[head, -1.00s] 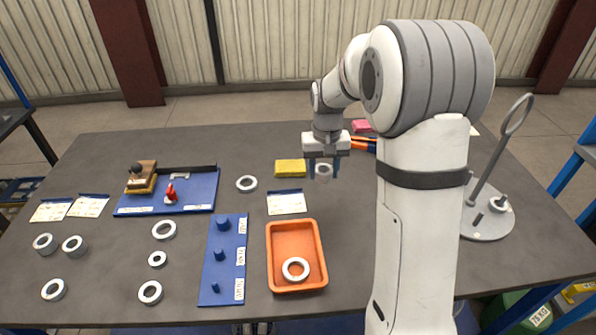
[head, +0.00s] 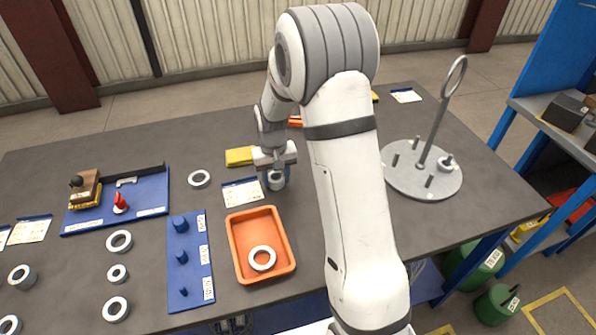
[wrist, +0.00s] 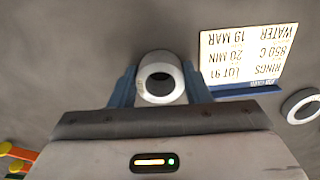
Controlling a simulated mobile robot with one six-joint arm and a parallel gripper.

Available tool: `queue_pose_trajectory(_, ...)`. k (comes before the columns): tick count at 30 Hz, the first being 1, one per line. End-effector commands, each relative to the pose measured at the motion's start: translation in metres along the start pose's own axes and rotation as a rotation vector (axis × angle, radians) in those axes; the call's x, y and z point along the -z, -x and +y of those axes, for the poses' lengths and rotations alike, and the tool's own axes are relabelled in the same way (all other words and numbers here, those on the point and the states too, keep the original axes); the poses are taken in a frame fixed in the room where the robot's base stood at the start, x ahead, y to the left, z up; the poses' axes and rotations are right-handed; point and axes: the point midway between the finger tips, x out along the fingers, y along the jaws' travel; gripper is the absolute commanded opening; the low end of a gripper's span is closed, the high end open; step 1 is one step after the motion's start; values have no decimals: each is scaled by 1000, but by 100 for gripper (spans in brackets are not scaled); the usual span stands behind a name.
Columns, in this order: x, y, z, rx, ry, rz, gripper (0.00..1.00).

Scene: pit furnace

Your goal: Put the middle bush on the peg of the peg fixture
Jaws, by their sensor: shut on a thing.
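My gripper (head: 276,178) is shut on a grey ring-shaped bush (head: 275,183). In the wrist view the bush (wrist: 161,80) sits between the two blue fingers, and I look into its open bore. It is just right of a white card, at or a little above the table; I cannot tell if it touches. A blue board with three upright pegs of different sizes (head: 188,262) lies to the front left. A round grey stand (head: 405,184) with short pins and a tall ring handle is at the right. I cannot tell which is the peg fixture.
An orange tray (head: 285,266) holding a ring (head: 262,257) is in front of my gripper. A yellow block (head: 239,156) and the card (head: 240,192) are to its left. Several loose rings lie at the left. A blue clamp fixture (head: 149,203) stands behind them.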

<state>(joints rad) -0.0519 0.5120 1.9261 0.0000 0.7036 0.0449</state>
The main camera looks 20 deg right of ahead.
Motion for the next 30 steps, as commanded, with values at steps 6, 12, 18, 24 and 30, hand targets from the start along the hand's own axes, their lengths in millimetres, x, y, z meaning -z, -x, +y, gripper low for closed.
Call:
queue_pose_trajectory(6, 0, -4, 2, 0, -5, 1, 11)
queue_pose_trajectory(12, 0, -2, 4, 0, -9, 0, 60)
queue_pose_trajectory(18, 0, -2, 4, 0, -9, 0, 65)
queue_pose_trajectory(24, 1, 4, 4, 0, -9, 2, 65)
queue_pose_trajectory(30, 1, 37, 4, 0, -9, 7, 65)
